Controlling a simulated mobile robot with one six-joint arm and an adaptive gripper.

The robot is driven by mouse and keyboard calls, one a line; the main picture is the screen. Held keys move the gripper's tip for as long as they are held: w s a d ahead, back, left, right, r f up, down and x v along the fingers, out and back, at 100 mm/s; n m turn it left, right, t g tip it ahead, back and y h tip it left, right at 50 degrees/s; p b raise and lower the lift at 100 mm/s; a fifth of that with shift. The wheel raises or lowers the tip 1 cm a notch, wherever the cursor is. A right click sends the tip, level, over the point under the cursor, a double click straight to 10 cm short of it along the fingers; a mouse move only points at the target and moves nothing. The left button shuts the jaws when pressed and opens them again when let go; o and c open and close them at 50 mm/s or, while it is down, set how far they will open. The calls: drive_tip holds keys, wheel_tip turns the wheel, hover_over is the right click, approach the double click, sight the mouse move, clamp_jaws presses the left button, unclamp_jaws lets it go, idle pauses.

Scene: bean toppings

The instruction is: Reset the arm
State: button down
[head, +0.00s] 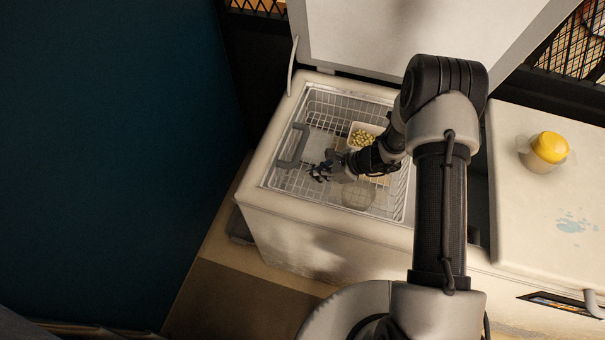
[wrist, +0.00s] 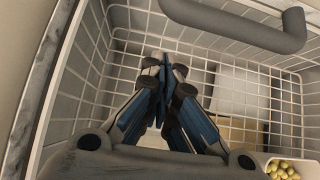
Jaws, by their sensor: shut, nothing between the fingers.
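My gripper (head: 318,172) is over the open chest freezer (head: 276,137), at the left side of its wire basket (head: 310,100). In the wrist view my gripper (wrist: 160,65) has its fingers together with nothing between them, and the white wire basket (wrist: 140,50) lies around and below it. My arm reaches in from the right in the head view and hides part of the freezer. Whether the fingertips touch the basket I cannot tell.
A white container of yellow-green beans (head: 363,138) sits in the freezer; its beans show at the wrist view's lower right (wrist: 284,170). The raised lid (head: 400,25) stands behind. A yellow-lidded jar (head: 549,148) stands on the right surface.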

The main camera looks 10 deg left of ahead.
drive_tip(key=shift+v, duration=1.6)
